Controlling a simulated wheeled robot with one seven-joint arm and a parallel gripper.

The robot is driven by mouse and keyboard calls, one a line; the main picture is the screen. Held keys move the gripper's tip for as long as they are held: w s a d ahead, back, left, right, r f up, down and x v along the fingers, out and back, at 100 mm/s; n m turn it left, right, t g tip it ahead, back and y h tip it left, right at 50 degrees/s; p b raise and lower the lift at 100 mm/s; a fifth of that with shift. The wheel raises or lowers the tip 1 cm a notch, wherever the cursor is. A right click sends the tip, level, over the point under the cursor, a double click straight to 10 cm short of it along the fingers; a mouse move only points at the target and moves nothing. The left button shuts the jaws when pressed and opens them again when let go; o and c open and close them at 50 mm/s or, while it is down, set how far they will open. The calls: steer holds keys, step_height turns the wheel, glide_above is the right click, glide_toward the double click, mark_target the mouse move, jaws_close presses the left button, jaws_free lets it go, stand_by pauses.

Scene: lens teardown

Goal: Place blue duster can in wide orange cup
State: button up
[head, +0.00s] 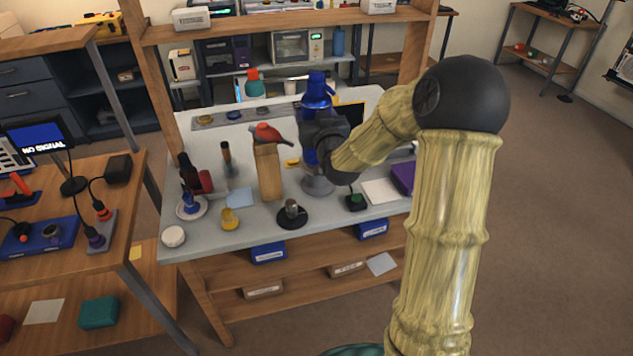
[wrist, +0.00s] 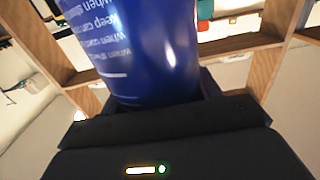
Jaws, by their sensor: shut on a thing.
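The blue duster can (head: 317,90) is upright above the grey workbench top, with part of it hidden behind my gripper (head: 320,128). In the wrist view the blue can (wrist: 150,50), with white lettering, fills the upper middle between the jaws. My gripper is shut on it. I cannot make out a wide orange cup for certain. A small orange and teal thing (head: 252,74) shows behind the bench top in the head view, too small to tell what it is.
A tan upright box (head: 268,172) with a red bulb blower (head: 267,133) on it stands left of the can. A grey round base (head: 318,184) is below. Bottles (head: 189,173), a yellow cup (head: 229,219) and a purple box (head: 403,177) also occupy the bench. Wooden posts frame it.

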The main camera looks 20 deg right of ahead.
step_height(320, 180, down, 14)
stand_by(0.6)
steer(key=shift+f, duration=2)
steer(key=shift+f+b, duration=0.15)
steer(key=shift+b, duration=0.2)
steer(key=o, duration=1.3)
steer(key=shift+c, duration=0.2)
